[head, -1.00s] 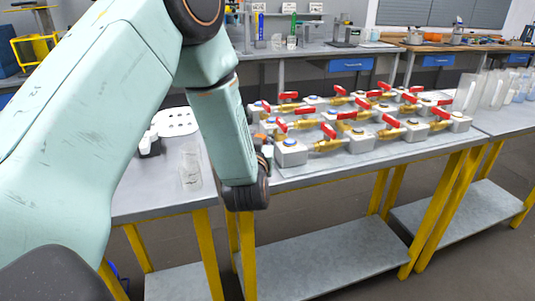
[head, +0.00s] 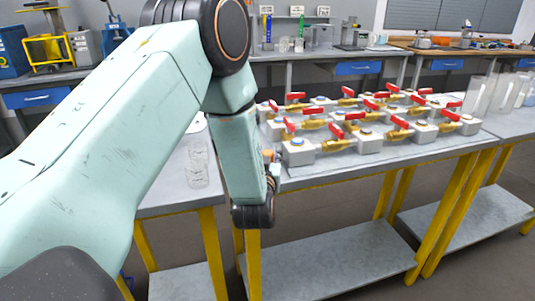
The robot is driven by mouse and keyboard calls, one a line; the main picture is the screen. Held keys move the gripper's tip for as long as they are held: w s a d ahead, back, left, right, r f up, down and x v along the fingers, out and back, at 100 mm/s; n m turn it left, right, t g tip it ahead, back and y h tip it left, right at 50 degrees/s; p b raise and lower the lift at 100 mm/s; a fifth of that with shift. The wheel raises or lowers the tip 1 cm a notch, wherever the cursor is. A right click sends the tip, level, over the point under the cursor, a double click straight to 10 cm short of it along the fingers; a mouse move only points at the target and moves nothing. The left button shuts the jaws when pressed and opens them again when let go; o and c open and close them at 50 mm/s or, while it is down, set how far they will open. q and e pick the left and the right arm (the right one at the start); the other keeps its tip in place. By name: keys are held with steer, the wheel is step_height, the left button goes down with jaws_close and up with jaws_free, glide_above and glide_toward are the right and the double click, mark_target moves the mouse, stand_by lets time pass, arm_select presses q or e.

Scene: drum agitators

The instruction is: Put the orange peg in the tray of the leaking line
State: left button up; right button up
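My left gripper (head: 270,168) is mostly hidden behind my own wrist, at the left end of the valve table; its fingers do not show clearly. A small orange piece (head: 267,154) shows beside it, perhaps the orange peg; I cannot tell whether it is gripped. Several lines of grey blocks (head: 298,151) with brass valves (head: 334,145) and red handles (head: 313,124) stand on the table. No leak can be made out, and I cannot pick out a tray for any line. My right gripper is not in view.
Clear glass vessels (head: 198,165) stand on the table left of my wrist. Tall clear containers (head: 477,95) stand at the right. The grey tabletop (head: 350,166) has a bare strip along its front edge. A lower shelf (head: 335,275) is empty.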

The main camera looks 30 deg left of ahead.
arm_select(q)
steer(key=shift+o, duration=1.4)
steer(key=shift+w, duration=0.15)
